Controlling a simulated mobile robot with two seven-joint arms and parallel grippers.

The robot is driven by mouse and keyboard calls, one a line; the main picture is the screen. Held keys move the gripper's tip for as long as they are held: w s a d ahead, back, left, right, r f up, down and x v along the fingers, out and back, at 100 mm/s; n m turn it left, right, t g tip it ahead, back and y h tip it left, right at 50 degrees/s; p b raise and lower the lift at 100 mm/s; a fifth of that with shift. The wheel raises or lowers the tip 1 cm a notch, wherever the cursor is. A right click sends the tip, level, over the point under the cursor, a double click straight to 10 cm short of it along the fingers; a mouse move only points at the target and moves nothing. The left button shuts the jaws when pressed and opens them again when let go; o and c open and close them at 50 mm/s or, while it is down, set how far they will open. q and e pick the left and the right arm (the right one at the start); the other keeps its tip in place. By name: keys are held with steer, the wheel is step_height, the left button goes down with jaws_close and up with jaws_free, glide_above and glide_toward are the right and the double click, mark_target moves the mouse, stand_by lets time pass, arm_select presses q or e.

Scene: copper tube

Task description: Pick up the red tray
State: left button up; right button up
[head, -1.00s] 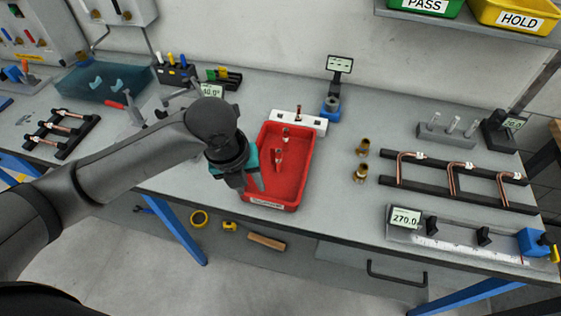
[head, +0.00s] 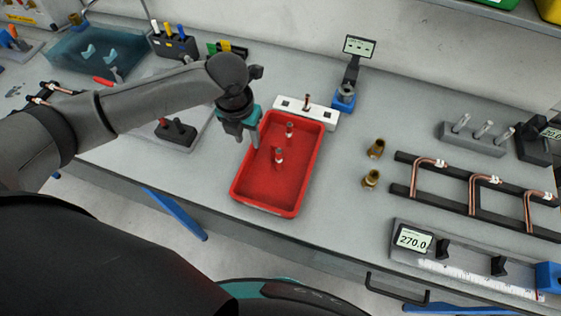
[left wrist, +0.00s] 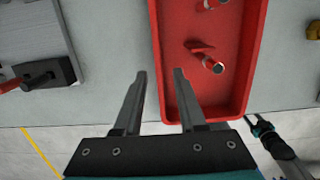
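The red tray (head: 272,186) lies on the grey bench, and its left wall also shows in the left wrist view (left wrist: 160,60). My left gripper (head: 247,140) is open and empty at the tray's left rim. In the left wrist view its fingertips (left wrist: 159,72) lie on either side of that wall. I cannot tell their height against the rim. What appears to be my right gripper (left wrist: 260,125) shows small beyond the bench edge; its fingers are unclear.
A white block (head: 305,112) stands close behind the tray, with a blue-based display stand (head: 345,98) beside it. Brass fittings (head: 371,179) stand to the right, before a black rack of copper tubes (head: 470,195). A grey fixture (head: 176,132) lies left of my gripper.

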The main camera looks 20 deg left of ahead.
mark_target(252, 149)
arm_select(q)
steer(key=shift+w+f, duration=0.15)
steer(key=shift+f, duration=1)
steer(key=shift+w+f, duration=0.1)
steer(key=shift+f, duration=0.15)
steer(key=shift+w+f, duration=0.25)
steer(key=shift+f, duration=0.9)
steer(key=shift+w+f, duration=0.2)
steer(key=shift+f, duration=0.9)
arm_select(e)
steer(key=shift+w+a+f, duration=0.1)
steer(key=shift+w+f, duration=0.1)
steer(key=shift+w, duration=0.65)
arm_select(q)
jaws_close()
arm_select(e)
steer(key=shift+s, duration=0.15)
arm_select(q)
steer(key=shift+r, duration=0.1)
